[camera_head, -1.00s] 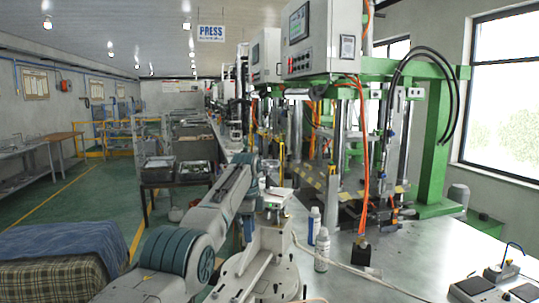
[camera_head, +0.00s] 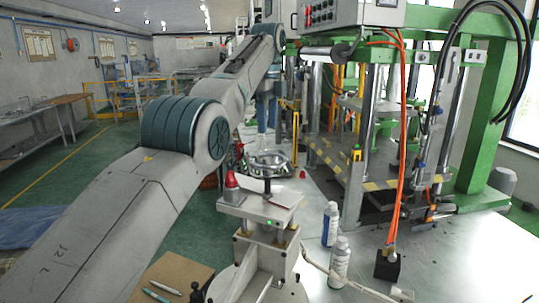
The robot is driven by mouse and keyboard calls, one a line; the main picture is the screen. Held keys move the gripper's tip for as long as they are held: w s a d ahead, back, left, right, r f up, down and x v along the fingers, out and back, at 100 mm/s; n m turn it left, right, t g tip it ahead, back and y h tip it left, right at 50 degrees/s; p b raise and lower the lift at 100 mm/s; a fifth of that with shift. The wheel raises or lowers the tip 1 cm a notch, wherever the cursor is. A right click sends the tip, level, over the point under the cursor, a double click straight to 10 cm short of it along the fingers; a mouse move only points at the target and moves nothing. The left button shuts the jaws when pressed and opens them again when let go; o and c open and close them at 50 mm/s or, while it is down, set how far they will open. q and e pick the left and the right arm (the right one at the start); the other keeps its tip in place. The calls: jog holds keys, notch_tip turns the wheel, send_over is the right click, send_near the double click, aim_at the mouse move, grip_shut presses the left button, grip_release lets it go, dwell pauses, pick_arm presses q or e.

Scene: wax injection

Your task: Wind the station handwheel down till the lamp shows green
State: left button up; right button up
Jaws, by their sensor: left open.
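The station handwheel (camera_head: 270,160) is a metal ring on a dark upright post above a pale plate. The station (camera_head: 262,250) is a light grey stand on a round base. A small green spot (camera_head: 269,222) shows on the front edge of its plate; I cannot tell if this is the lamp. My left gripper (camera_head: 262,132) is open and points down above and behind the wheel, as far as I can see. Whether its fingers touch the rim is unclear. My right gripper is out of view.
Two white-and-blue bottles (camera_head: 339,262) stand right of the station. A black block (camera_head: 387,267) with orange hoses and the green-framed press (camera_head: 485,150) stand farther right. A brown board with pens (camera_head: 170,285) lies at front left. A pale hose crosses the bench.

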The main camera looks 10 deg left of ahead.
aim_at(268, 158)
pick_arm(q)
jog(key=shift+s+f+b, duration=0.2)
jog(key=shift+f+b, duration=0.15)
jog(key=shift+f, duration=0.1)
notch_tip(268, 158, down, 9)
jog(key=b, duration=0.9)
jog(key=shift+w, duration=0.1)
jog(key=shift+w+f, duration=0.1)
jog(key=shift+f, duration=0.25)
jog(key=shift+r, duration=0.1)
jog(key=shift+c, duration=0.5)
jog(key=c, duration=0.3)
grip_shut()
